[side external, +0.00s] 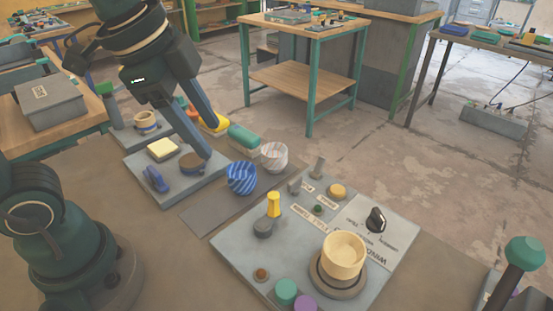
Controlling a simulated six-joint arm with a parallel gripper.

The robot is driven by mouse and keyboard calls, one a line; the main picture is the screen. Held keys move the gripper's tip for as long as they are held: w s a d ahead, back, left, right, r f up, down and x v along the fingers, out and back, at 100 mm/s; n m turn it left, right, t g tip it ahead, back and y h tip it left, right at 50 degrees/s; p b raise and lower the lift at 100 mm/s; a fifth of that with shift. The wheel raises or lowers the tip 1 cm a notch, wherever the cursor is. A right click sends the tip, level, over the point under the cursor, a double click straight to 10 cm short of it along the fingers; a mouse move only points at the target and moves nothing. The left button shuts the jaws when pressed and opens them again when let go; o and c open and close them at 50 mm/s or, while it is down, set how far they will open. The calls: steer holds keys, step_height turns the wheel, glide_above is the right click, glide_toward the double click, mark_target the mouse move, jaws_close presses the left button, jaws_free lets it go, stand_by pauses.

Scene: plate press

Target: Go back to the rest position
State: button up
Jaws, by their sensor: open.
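My gripper (201,148) is at the upper left in the side external view, pointing down with its fingers apart. Its fingertips are above or beside a brown round part (191,163) on a grey plate (185,190); I cannot tell whether they touch it. Nothing is seen held between the fingers. The same plate carries a pale yellow block (162,149) and a blue handle-like part (155,179).
A blue striped bowl (241,178), a pale striped cup (274,157) and a green block (243,137) stand close to the right. A control panel (240,258) with levers, a knob (376,220) and a cream cup (343,257) fills the front.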

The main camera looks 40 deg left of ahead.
steer(key=s+a+f+n+t, duration=0.1)
steer(key=s+f+n, duration=0.3)
steer(key=n, duration=0.6)
steer(key=shift+s+a+f, duration=0.25)
steer(key=shift+s+a, duration=0.25)
steer(key=shift+s, duration=0.1)
stand_by(0.5)
